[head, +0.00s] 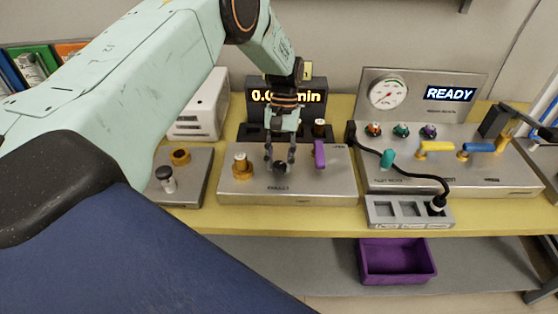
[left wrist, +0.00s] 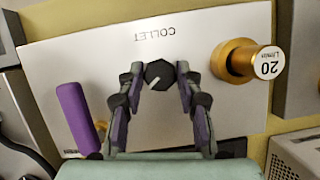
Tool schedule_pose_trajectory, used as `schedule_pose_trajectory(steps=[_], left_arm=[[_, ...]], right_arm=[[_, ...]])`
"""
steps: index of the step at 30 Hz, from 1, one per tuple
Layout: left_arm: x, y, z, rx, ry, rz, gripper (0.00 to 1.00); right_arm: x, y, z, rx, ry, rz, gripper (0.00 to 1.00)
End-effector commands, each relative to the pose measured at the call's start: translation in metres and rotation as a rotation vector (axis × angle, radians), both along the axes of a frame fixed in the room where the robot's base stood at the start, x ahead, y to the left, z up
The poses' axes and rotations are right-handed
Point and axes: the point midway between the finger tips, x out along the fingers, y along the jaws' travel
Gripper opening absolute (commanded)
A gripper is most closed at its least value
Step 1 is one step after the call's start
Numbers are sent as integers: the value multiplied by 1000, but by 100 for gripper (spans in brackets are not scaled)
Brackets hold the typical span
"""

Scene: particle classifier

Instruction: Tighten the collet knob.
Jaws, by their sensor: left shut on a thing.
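The collet knob (left wrist: 159,75) is a small black knob with a white pointer line, on a pale metal panel (left wrist: 75,50) lettered COLLET. In the left wrist view my left gripper (left wrist: 158,86) has one finger on each side of the knob, shut on it. In the head view the left gripper (head: 280,163) reaches down onto the knob (head: 280,168), whose top is partly hidden by the fingers. The white line points toward the lower left in the left wrist view. My right gripper is not in view.
A brass fitting (head: 241,166) stands left of the knob and a purple lever (head: 320,154) right of it. A second panel with a READY display (head: 450,94), gauge (head: 388,93) and coloured valves stands further right. A purple bin (head: 397,261) sits below the bench.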

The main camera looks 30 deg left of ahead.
Motion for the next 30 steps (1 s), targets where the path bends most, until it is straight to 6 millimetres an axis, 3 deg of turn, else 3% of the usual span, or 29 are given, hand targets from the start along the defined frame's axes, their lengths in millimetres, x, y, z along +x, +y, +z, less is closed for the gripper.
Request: schedule_pose_trajectory(steps=[15,30], left_arm=[[3,-2,3,4,-8,-431,4],[4,-3,3,4,-11,-591,4]], right_arm=[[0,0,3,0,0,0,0],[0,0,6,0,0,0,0]])
